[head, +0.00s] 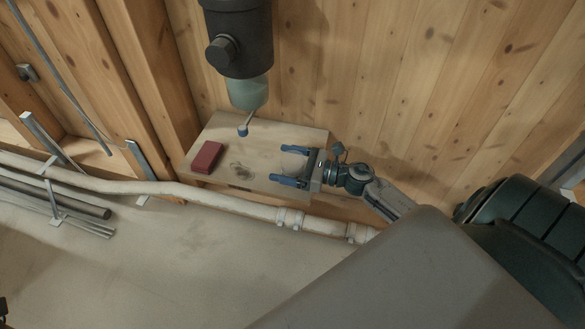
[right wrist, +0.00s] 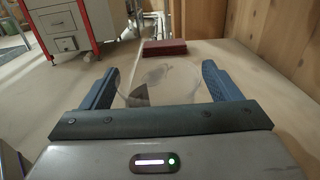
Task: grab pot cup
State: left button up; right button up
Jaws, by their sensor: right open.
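A clear, see-through cup (right wrist: 160,88) stands on the wooden shelf board (head: 222,132). In the right wrist view it sits between the two blue fingers of my right gripper (right wrist: 160,74). In the head view my right gripper (head: 274,164) reaches in from the right over the board. Its fingers are apart, one on each side of the cup, which shows only faintly there (head: 294,160). Whether either finger touches the cup cannot be told. My left gripper is not in view.
A dark mixer cylinder (head: 240,45) with a pale green lower end hangs above the board, with a blue-tipped lever (head: 243,130) below. A red block (head: 204,157) lies on the board's left. A pale pipe (head: 235,203) runs along the front. A wooden wall stands behind.

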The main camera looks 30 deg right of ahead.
jog(key=shift+c, duration=0.4)
jog(key=c, duration=1)
jog(key=shift+o, duration=0.2)
